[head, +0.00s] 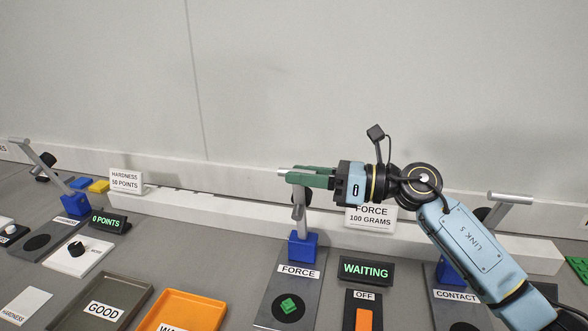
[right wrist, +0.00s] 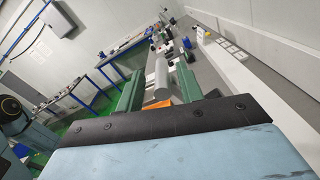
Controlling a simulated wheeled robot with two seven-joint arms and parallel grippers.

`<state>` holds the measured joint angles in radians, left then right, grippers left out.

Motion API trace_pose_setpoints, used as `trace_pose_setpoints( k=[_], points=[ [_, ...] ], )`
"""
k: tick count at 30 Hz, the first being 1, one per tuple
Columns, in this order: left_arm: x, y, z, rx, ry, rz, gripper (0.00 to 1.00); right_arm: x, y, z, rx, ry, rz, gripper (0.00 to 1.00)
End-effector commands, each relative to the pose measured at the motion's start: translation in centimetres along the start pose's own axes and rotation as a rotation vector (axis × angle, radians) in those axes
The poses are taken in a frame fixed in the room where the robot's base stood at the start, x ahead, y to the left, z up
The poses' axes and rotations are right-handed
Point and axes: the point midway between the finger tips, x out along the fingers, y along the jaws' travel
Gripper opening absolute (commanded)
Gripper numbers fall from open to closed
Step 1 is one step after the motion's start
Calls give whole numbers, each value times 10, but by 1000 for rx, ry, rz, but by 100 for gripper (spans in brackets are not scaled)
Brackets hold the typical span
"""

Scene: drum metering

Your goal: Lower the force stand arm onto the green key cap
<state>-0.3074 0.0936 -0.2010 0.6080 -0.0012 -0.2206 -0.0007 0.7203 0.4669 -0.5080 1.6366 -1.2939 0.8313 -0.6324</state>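The force stand (head: 281,275) stands on the table with its blue post block (head: 303,246) at the back and its arm (head: 299,214) raised. The arm's grey crossbar handle (head: 283,172) is at the top. The green key cap (head: 288,307) sits on a black disc at the plate's front, with nothing on it. My right gripper (head: 301,177) comes from the right with its two green fingers along the handle. My left gripper is not in view.
A green-lettered WAITING display (head: 366,271) and an orange switch (head: 363,319) marked OFF stand right of the plate. The contact stand (head: 453,296) is further right, partly behind my arm. A grey GOOD tray (head: 132,283) and an orange tray (head: 217,303) lie left.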

Motion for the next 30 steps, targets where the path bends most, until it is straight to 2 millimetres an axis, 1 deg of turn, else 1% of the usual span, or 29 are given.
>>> trace_pose_setpoints(
  k=[1, 3, 6, 10, 14, 17, 23, 30],
  points=[
    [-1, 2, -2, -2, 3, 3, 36, 7, 0, 2, 1, -2, 2, 37],
    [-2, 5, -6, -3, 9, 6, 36, 14, 0, 1, 1, -2, 1, 37],
    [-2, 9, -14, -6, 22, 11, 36, 19, 0, 1, 2, -2, -1, 37],
    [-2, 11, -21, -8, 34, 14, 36, 21, 0, 0, 2, -2, -1, 37],
    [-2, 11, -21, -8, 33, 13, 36, 21, 0, 0, 2, -2, -1, 37],
    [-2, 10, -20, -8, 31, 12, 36, 20, 0, 0, 2, -2, -1, 27],
    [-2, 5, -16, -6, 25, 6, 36, 20, 0, 0, 2, -2, -1, 0],
    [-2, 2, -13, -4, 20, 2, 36, 20, 0, 0, 2, -2, 0, 0]
  ],
)
